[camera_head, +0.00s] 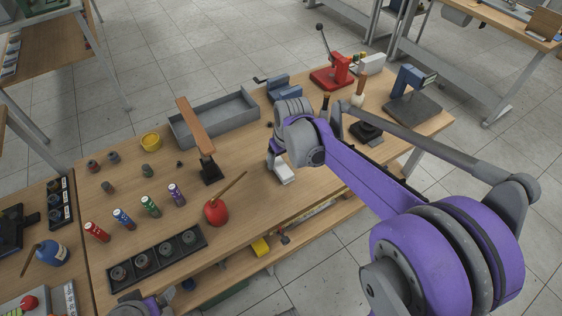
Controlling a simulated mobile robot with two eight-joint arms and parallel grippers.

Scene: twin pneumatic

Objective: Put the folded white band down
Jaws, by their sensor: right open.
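A small white piece (286,175), which looks like the folded white band, is at the wooden bench's near right edge, directly below my right gripper (276,163). My right gripper points down and is open; the wrist above hides part of the jaws, and I cannot tell whether they touch the white piece. Part of my left arm's end shows at the bottom edge, mostly cut off, and its jaws cannot be made out.
On the bench (246,205) are a red oil can (216,212), a brown-handled upright tool (196,128), a grey tray (186,131), several coloured cylinders and a dark holder strip (190,240). A red press (333,75) stands at the back. Bare wood lies between oil can and gripper.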

